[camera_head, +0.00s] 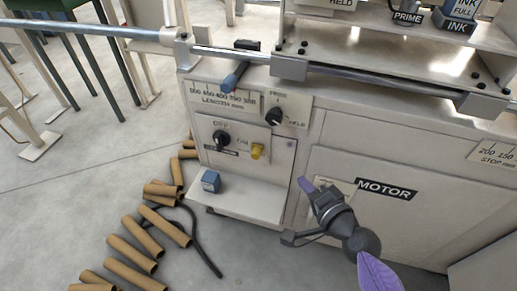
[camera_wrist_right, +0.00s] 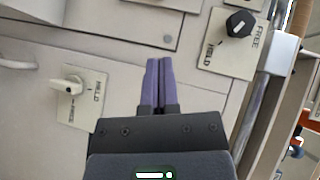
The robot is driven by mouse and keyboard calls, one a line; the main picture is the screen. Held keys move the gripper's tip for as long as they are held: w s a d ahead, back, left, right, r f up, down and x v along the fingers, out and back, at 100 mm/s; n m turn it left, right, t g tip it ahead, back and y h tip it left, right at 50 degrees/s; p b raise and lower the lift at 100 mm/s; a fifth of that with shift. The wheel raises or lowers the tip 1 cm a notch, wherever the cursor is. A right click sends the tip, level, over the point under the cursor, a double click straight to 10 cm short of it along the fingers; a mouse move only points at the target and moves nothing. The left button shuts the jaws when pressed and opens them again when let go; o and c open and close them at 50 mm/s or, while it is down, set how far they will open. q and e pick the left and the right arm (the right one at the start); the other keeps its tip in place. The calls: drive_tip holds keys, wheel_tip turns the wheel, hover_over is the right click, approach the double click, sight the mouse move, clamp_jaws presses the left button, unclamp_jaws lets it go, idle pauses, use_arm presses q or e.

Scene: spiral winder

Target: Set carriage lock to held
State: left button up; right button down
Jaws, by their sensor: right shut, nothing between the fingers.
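A black knob (camera_head: 275,116) sits on a pale plate marked FREE and HELD on the cabinet front. It also shows at the upper right of the right wrist view (camera_wrist_right: 239,23); I cannot tell which word it points to. A second plate marked HELD and FREE carries a white lever (camera_wrist_right: 70,86), left of my fingers in the wrist view. Neither plate visibly names the carriage lock. My left gripper is not in view.
Left of the black knob are an OFF/ON switch (camera_head: 221,138) and a yellow knob (camera_head: 257,151). A blue handle (camera_head: 234,77) juts out above. A steel rail (camera_head: 380,80) crosses the top. A MOTOR label (camera_head: 386,190) is on the cabinet door. Cardboard tubes (camera_head: 131,253) litter the floor.

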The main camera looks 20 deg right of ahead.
drive_tip(key=b, duration=0.3)
approach(261, 152)
drive_tip(key=w+d, duration=0.2)
drive_tip(key=w, duration=0.2)
drive_tip(key=shift+w+a+f+b, duration=0.35)
drive_tip(key=shift+w+a+f, duration=0.1)
drive_tip(key=shift+a, duration=0.15)
drive_tip(key=shift+w+a+f+b, duration=0.35)
drive_tip(key=shift+w+a+f, duration=0.05)
drive_tip(key=shift+a, duration=0.2)
drive_tip(key=shift+w+a, duration=0.2)
drive_tip(key=shift+a, duration=0.05)
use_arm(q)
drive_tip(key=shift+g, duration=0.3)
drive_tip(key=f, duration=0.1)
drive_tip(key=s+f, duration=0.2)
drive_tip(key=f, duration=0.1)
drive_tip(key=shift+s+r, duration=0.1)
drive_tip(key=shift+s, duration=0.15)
